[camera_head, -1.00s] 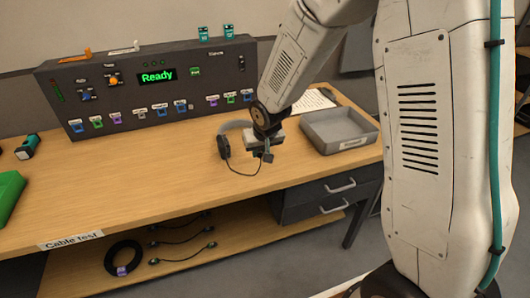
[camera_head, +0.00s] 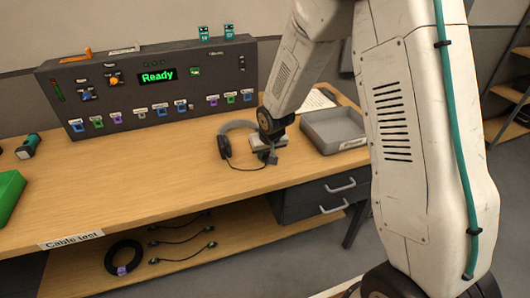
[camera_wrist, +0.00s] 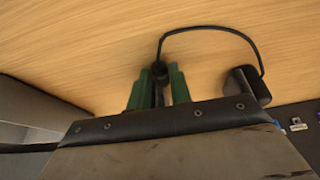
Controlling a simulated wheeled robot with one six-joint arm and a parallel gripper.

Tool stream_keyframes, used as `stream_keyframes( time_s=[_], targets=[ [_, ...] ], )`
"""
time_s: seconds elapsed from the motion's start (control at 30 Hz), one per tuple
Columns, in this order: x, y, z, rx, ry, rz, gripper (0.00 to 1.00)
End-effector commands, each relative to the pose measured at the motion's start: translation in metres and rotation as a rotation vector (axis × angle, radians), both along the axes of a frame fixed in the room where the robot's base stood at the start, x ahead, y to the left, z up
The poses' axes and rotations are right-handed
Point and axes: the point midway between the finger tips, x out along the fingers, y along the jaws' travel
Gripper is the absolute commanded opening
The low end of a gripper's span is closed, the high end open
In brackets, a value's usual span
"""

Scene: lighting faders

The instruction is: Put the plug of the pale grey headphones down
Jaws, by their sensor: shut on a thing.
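The pale grey headphones (camera_head: 237,125) rest on the wooden bench, with a dark ear cup (camera_head: 224,147) at the left. In the wrist view a dark ear cup (camera_wrist: 245,86) shows right of my gripper. My gripper (camera_head: 271,158) is just right of the headphones, low over the bench. In the wrist view my gripper's green fingers (camera_wrist: 159,86) are shut on the dark plug (camera_wrist: 158,70). The black cable (camera_wrist: 215,30) loops from the plug to the ear cup. I cannot tell whether the plug touches the wood.
A grey tray (camera_head: 335,131) stands close to the right of my gripper. Behind is a dark panel (camera_head: 150,95) reading "Ready", with coloured sockets along its lower edge. A green bin (camera_head: 8,193) is at the far left. The bench front and middle are clear.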

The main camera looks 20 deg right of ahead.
Motion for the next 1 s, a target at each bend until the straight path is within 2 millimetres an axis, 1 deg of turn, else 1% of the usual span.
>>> stream_keyframes(
  time_s=[0.1, 0.13, 0.2, 0.47, 0.57, 0.67, 0.77, 1.0],
  targets=[
    [0.000, 0.000, -0.004, -0.001, 0.001, 0.002, 0.00],
    [0.000, 0.000, -0.004, -0.001, 0.000, 0.002, 0.26],
    [0.000, 0.000, -0.003, -0.001, 0.000, 0.002, 0.42],
    [0.000, 0.000, -0.003, 0.000, 0.000, 0.001, 0.42],
    [0.000, 0.000, 0.002, 0.000, -0.002, -0.001, 0.42],
    [-0.003, 0.000, 0.014, 0.000, -0.004, 0.000, 0.42],
    [-0.010, 0.000, 0.031, 0.000, -0.005, 0.001, 0.42],
    [-0.030, 0.000, 0.078, 0.000, -0.005, 0.001, 0.42]
  ],
)
